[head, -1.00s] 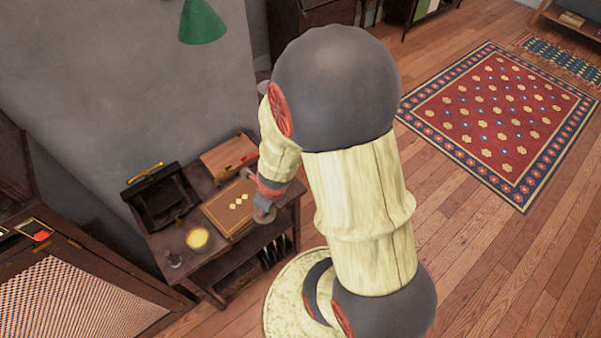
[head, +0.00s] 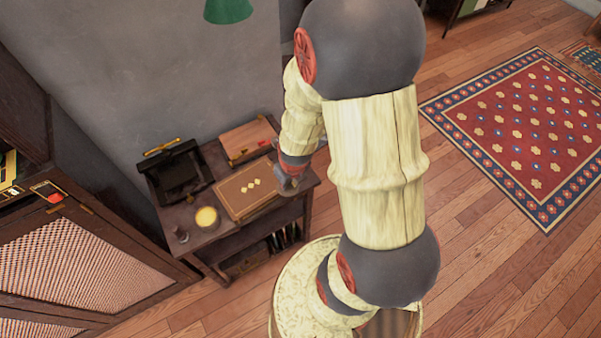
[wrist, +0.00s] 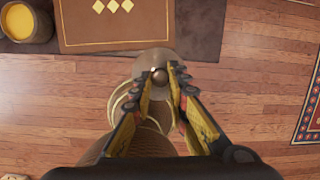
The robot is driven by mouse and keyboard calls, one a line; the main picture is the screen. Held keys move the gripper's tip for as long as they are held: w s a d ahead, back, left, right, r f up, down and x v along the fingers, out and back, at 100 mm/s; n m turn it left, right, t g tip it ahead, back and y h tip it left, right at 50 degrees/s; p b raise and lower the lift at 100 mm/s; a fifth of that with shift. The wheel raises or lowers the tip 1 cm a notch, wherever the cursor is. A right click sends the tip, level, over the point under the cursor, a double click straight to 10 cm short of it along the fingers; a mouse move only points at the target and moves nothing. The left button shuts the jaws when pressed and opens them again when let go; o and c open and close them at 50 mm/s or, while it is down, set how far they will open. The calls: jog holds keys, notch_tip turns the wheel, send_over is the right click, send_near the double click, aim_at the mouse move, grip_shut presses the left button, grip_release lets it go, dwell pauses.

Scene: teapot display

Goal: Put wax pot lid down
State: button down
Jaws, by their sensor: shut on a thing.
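My gripper (wrist: 161,70) is shut on the dark round knob of the grey, disc-shaped wax pot lid (wrist: 150,60). In the wrist view the lid overlaps the front edge of the dark table, beside the brown book or case with yellow diamonds; its height is hard to judge. In the head view my gripper (head: 288,184) is at the table's right front part, and the lid is hardly distinguishable there. The wax pot (head: 207,219), open with yellow wax, stands left of the brown book; it also shows at the top left of the wrist view (wrist: 27,20).
The brown book (head: 248,191) lies on the dark table (head: 232,229). A black open case (head: 177,176) and a brown box (head: 247,138) stand behind. A lattice cabinet (head: 75,265) is at the left.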

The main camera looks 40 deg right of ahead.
jog(key=w+d+f+b, duration=0.2)
jog(key=d+f, duration=0.1)
jog(key=w+d+f+b, duration=0.2)
jog(key=d+f+b, duration=0.1)
jog(key=d, duration=0.1)
jog(key=w+d+f+b, duration=0.2)
jog(key=d+f, duration=0.1)
jog(key=d, duration=0.1)
jog(key=shift+w+d+f, duration=0.15)
jog(key=shift+d, duration=0.1)
jog(key=b+x, duration=0.3)
jog(key=shift+s+d+f, duration=0.1)
jog(key=shift+s+f, duration=0.1)
jog(key=shift+f, duration=0.2)
jog(key=c, duration=1.8)
grip_release()
jog(key=shift+o, duration=0.3)
jog(key=shift+f, duration=0.1)
